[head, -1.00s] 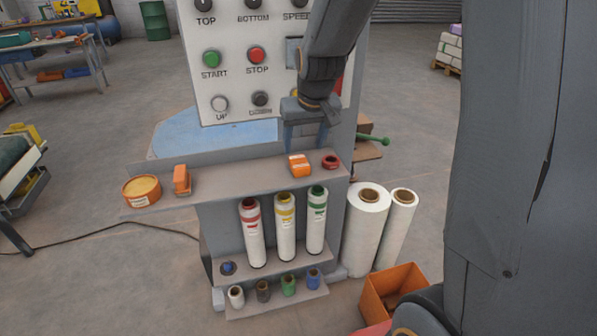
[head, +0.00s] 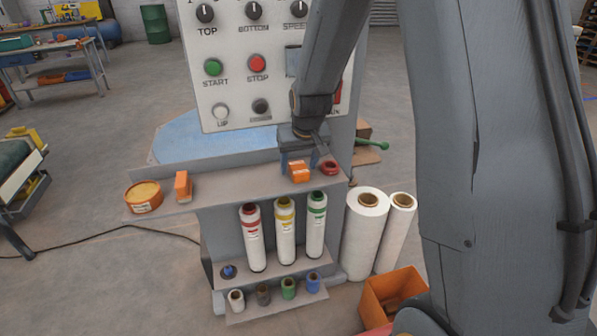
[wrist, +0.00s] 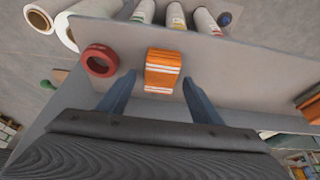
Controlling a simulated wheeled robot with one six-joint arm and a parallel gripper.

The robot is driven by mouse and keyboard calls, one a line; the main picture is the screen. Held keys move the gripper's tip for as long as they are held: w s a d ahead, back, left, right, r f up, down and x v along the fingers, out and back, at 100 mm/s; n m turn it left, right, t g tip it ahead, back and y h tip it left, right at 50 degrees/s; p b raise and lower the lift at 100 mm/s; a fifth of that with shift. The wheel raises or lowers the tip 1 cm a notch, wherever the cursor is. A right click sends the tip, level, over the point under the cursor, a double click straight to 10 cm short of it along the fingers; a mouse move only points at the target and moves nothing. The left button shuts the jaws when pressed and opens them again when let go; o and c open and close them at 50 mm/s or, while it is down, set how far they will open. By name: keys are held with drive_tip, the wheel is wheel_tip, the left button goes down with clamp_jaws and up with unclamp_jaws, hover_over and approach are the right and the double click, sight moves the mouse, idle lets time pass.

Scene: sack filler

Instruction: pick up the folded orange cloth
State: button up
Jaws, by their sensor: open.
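The folded orange cloth (head: 300,172) with pale stripes lies on the grey shelf (head: 228,182) below the control panel. It also shows in the wrist view (wrist: 163,70), between and just beyond my fingertips. My gripper (head: 298,164) is open and points down over the shelf at the cloth. In the wrist view my two blue fingers stand to either side, with a gap on each side of the cloth. Nothing is held.
A red tape ring (wrist: 100,60) lies close beside the cloth, near one finger. An orange block (head: 183,185) and a round orange tin (head: 143,196) stand farther left on the shelf. The control panel (head: 240,75) rises behind. Thread cones (head: 285,230) stand below.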

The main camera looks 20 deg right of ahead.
sight(298, 165)
drive_tip(key=shift+c, duration=0.4)
drive_tip(key=c, duration=1.1)
drive_tip(key=shift+o, duration=0.2)
drive_tip(key=shift+r, duration=0.1)
drive_tip(key=shift+r, duration=0.9)
drive_tip(key=shift+b+v, duration=0.55)
drive_tip(key=shift+v, duration=0.35)
drive_tip(key=s+b, duration=0.5)
drive_tip(key=s, duration=0.9)
drive_tip(key=shift+s+f, duration=0.2)
drive_tip(key=shift+s, duration=0.2)
drive_tip(key=s+b, duration=0.2)
drive_tip(key=b, duration=0.2)
drive_tip(key=shift+s, duration=0.2)
